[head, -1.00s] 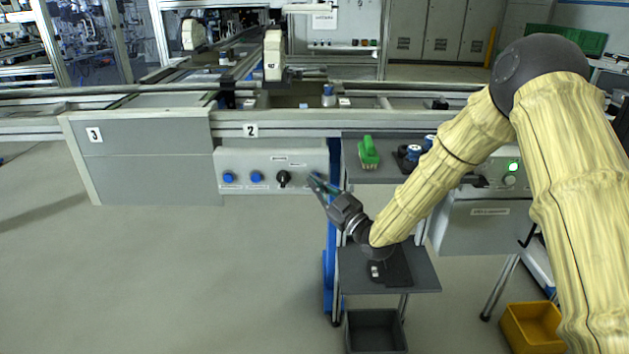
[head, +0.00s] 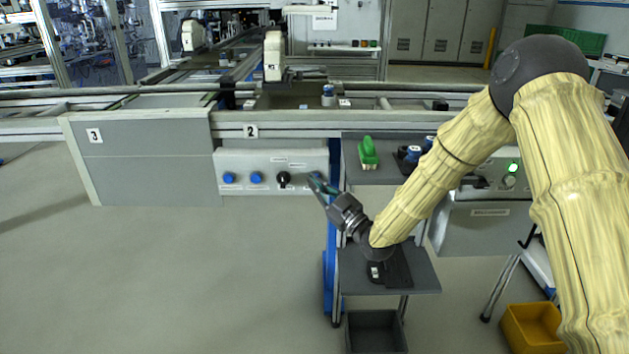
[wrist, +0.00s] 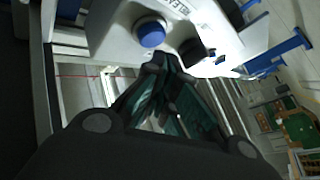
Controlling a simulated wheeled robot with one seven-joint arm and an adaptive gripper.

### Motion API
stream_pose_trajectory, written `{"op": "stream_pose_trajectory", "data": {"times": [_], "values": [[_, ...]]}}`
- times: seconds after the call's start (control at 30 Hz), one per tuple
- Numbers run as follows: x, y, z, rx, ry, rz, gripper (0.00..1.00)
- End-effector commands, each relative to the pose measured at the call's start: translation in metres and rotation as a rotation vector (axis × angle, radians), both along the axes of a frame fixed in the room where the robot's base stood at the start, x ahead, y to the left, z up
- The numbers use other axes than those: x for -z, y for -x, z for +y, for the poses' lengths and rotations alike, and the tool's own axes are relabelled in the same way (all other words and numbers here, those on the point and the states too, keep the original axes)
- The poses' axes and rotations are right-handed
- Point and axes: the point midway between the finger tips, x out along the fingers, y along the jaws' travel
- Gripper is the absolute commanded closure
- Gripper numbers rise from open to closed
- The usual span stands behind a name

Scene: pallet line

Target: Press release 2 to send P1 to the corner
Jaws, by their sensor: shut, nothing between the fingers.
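A light grey control panel (head: 245,160) hangs under the conveyor rail below the "2" label (head: 251,131). It carries two blue buttons, the left one (head: 228,177) and the right one (head: 256,177), and a black knob (head: 284,179). My gripper (head: 314,180) is shut and empty, just right of the black knob at the panel's right end. In the wrist view a blue button (wrist: 151,33) and the black knob (wrist: 191,51) lie just beyond my fingertips (wrist: 158,62). I cannot tell whether the tips touch anything. I cannot identify P1.
A shelf (head: 370,175) right of the panel holds a green object (head: 368,153). A lower shelf (head: 425,280) holds a dark item. A grey panel marked 3 (head: 140,165) stands at left. A yellow bin (head: 533,325) is on the floor. The floor in front is clear.

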Motion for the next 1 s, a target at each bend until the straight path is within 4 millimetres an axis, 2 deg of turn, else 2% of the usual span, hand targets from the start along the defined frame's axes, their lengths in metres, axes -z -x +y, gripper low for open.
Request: {"op": "stream_pose_trajectory", "data": {"times": [1.0], "values": [[-0.0001, -0.0083, 0.0002, 0.000, 0.000, 0.000, 1.00]]}}
